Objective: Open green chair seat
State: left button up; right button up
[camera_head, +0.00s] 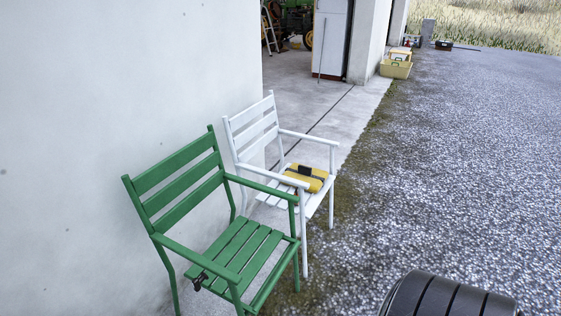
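The green chair (180,186) stands at the lower left against the white wall, with a slatted back and two armrests. Its green slatted seat (243,252) lies down flat, between the armrests. A small black object (199,281) is at the near left edge of the seat, partly under the armrest; I cannot tell what it is. Neither of my grippers shows in the head view.
A white chair (255,130) stands close behind, holding a yellow-and-black item (307,176). A dark rounded ribbed shape (450,296) is at the bottom right. Yellow crates (396,68) stand by the doorway. The gravel (450,160) on the right is clear.

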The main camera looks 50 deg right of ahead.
aim_at(248, 273)
jog(key=z, duration=1.3)
